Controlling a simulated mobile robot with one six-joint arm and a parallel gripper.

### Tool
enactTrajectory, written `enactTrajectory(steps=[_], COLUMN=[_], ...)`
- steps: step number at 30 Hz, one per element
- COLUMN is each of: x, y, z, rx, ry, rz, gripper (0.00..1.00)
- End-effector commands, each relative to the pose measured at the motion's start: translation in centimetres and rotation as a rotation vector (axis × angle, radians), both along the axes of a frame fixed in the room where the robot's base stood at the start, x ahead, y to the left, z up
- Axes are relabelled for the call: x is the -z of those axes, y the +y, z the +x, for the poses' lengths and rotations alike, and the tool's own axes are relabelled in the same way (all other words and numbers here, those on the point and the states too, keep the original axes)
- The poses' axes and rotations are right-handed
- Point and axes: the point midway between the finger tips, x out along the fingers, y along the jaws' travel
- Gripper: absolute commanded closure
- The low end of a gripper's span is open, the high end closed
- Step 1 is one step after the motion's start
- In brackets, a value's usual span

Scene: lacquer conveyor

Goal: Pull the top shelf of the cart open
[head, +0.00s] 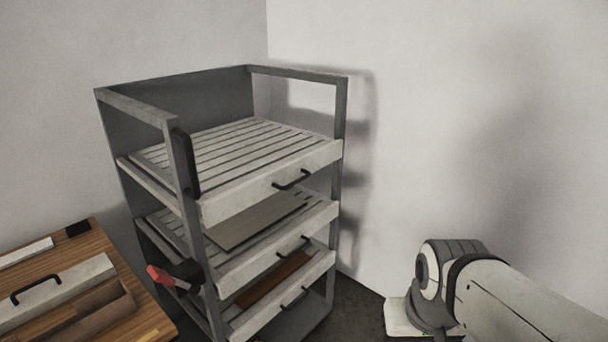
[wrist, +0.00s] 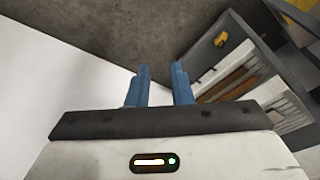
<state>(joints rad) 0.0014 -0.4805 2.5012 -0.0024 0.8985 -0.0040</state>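The grey cart (head: 340,110) stands near the wall corner and holds three slatted shelves. The top shelf (head: 272,188) is pale and empty, with a black bar handle (head: 291,180) on its front. Its front sits about level with the fronts of the shelves below. My gripper (wrist: 162,72) shows in the wrist view as two blue fingers, apart with nothing between them. Part of the cart (wrist: 220,40) lies to the right of the fingers, apart from them. In the head view my arm is low at the right, well clear of the cart, and the fingertips are hidden.
The middle shelf (head: 285,252) carries a grey board (head: 250,222). The bottom shelf (head: 292,299) carries a brown board (head: 272,280). A red and black tool (head: 172,277) hangs on the cart's left side. A wooden table (head: 140,290) stands at left. Walls rise behind.

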Motion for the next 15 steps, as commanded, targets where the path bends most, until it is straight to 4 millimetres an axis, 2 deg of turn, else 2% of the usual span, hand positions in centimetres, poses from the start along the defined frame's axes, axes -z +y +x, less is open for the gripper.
enactTrajectory(steps=[2, 5, 8, 11, 12, 15], x=[0.0, 0.1, 0.0, -0.3, -0.4, -0.8], y=[0.0, -0.4, -0.2, 0.6, 1.1, 2.8], z=[0.6, 3.0, 7.8, 14.1, 16.8, 22.9], rx=[-0.014, -0.065, -0.19, -0.365, -0.439, -0.619], ry=[-0.011, -0.069, -0.183, -0.342, -0.408, -0.581], rz=[-0.005, -0.029, -0.083, -0.167, -0.207, -0.314], gripper=[0.8, 0.8, 0.8, 0.8, 0.8, 0.8])
